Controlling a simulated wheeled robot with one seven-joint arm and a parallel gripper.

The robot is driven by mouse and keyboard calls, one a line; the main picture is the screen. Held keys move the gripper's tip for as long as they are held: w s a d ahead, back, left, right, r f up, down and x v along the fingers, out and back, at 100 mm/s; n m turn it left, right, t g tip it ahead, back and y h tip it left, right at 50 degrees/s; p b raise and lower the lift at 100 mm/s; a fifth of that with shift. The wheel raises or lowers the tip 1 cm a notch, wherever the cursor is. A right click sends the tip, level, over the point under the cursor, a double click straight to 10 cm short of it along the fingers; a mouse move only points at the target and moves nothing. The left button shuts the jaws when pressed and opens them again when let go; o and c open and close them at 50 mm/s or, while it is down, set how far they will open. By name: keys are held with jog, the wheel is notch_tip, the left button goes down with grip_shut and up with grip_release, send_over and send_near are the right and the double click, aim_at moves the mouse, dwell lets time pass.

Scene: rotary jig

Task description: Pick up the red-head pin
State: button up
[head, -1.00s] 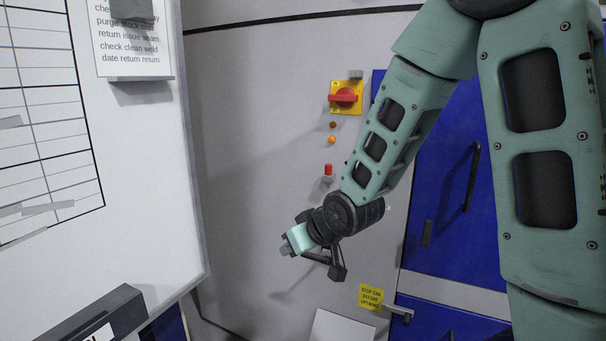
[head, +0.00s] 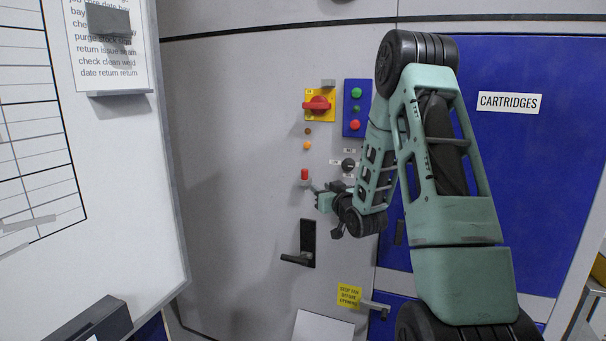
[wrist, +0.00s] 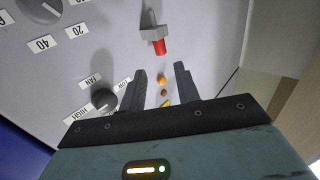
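The red-head pin (head: 304,174) stands upright in a small grey holder (head: 304,184) on the pale grey panel. In the wrist view the pin's red head (wrist: 159,47) shows beyond my fingertips, with the grey holder (wrist: 152,31) above it. My gripper (head: 314,187) is close to the pin, just to its right and slightly below in the head view. In the wrist view my gripper (wrist: 161,72) has its two fingers apart with nothing held between them. The pin's lower part is hidden in the holder.
A red rotary switch on a yellow plate (head: 319,105), a brown and an orange lamp (head: 307,145), and a blue button box (head: 356,108) sit above. A black knob (head: 348,164) is beside my wrist. A black door handle (head: 307,244) is below. A whiteboard (head: 120,200) stands left.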

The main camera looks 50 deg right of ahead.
aim_at(306, 176)
jog(key=p+x, duration=0.3)
jog(key=x, duration=0.7)
jog(key=shift+d+r+p, duration=0.1)
jog(key=shift+r+p, duration=0.1)
jog(key=shift+p, duration=0.1)
jog(key=shift+w+d+f, duration=0.1)
jog(key=shift+w+d, duration=0.1)
jog(key=shift+w, duration=0.35)
grip_shut()
